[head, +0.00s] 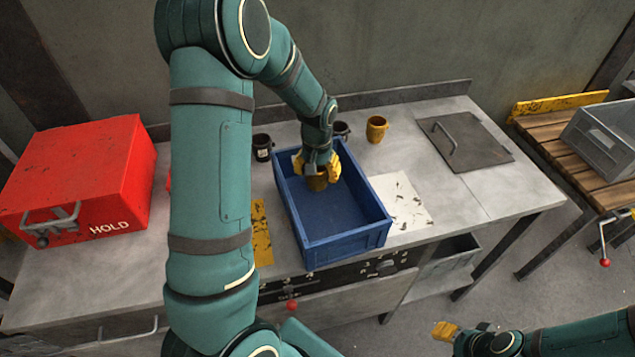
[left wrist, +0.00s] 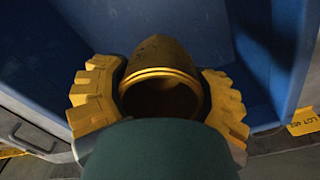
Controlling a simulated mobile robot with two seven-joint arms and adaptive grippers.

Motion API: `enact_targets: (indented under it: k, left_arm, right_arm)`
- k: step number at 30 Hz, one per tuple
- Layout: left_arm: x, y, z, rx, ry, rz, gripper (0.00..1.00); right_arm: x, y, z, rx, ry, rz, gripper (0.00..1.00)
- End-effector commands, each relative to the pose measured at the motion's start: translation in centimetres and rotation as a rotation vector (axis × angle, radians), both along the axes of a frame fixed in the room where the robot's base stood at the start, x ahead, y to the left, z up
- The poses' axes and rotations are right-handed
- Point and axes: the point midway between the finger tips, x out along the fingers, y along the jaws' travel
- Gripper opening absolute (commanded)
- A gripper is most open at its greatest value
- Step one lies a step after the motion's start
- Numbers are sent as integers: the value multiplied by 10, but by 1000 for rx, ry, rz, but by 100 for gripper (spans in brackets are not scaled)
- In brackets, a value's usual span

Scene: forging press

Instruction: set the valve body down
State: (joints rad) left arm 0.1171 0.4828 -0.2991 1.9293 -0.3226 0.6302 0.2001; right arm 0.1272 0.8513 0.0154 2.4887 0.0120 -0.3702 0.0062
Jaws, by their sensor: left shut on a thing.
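The valve body (head: 317,183) is a brassy-yellow round piece with an open, hollow end. In the left wrist view, the valve body (left wrist: 160,60) sits between two yellow ribbed fingers. My left gripper (head: 317,170) is shut on it and points down inside the blue crate (head: 345,246), near its back wall. Whether the valve body touches the crate floor I cannot tell. My right gripper (head: 446,331) is low at the bottom right, away from the bench; its jaw opening is not clear.
A yellow cup-like part (head: 377,129) and dark pots (head: 262,147) stand behind the crate. A red HOLD box (head: 85,175) is at left. A handled grey plate (head: 465,140) lies at right. A grey bin (head: 605,140) sits on a wooden table. The crate's front floor is clear.

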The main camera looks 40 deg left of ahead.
Motion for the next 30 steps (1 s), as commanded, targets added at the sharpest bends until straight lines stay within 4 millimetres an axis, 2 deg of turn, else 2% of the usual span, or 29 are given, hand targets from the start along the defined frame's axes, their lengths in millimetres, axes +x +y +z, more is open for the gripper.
enact_targets:
  k: [7, 20, 21, 22, 23, 30]
  left_arm:
    - [-1, 0, -32, 0, 3, 0, 23]
    - [0, 0, -38, 0, -1, 0, 23]
    - [0, 0, -37, 0, 1, 0, 83]
    - [0, 0, -37, 0, 1, 0, 93]
    - [0, 0, -37, 0, 1, 0, 100]
    - [0, 0, -36, 0, 1, 0, 100]
  right_arm:
    - [-1, 0, -4, 1, 3, 2, 47]
    - [-2, 0, -8, 1, 5, 4, 47]
    - [-2, 0, -7, 2, 6, 4, 47]
    - [-2, 0, -7, 2, 6, 4, 47]
    - [-2, 0, -7, 1, 5, 4, 47]
    - [-2, 0, -7, 1, 5, 4, 47]
